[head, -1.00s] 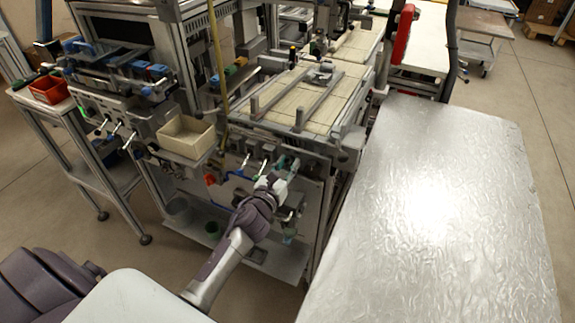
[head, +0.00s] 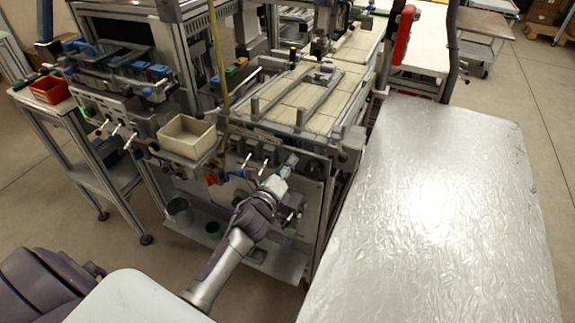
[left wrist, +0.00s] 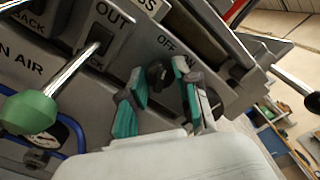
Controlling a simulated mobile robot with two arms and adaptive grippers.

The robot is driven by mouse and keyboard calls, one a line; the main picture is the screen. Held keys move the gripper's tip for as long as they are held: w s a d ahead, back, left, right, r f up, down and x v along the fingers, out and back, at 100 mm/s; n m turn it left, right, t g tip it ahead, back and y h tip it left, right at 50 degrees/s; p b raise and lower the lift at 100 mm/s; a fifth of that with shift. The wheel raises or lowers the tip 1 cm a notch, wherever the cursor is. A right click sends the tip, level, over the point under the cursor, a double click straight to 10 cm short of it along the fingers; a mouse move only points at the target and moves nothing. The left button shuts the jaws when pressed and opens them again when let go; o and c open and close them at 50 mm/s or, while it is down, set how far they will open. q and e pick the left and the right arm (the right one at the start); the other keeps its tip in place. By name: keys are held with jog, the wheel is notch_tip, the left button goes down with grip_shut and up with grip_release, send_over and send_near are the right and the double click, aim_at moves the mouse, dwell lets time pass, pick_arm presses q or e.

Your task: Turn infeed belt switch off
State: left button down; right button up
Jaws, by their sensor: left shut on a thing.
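The infeed belt switch is a small black knob (left wrist: 158,75) on a grey panel, with the letters OFF and ON printed above it in the left wrist view. My left gripper (left wrist: 160,74) has its teal-padded fingers on either side of the knob and is shut on it. In the head view my left gripper (head: 290,163) reaches the front panel of the belt machine, below the belt (head: 305,95); the knob is hidden there. My right gripper is not in view.
A metal lever with a green knob (left wrist: 28,112) and a gauge (left wrist: 45,135) are left of my fingers. Another black-tipped lever (left wrist: 300,92) is at right. A beige bin (head: 187,137) stands left of the arm. A shiny table (head: 430,200) stands at right.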

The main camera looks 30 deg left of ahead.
pick_arm(q)
jog(key=shift+n, duration=1.2)
jog(key=c, duration=1.1)
grip_release()
jog(key=shift+s, duration=0.1)
jog(key=s, duration=1.2)
jog(key=shift+d, duration=0.3)
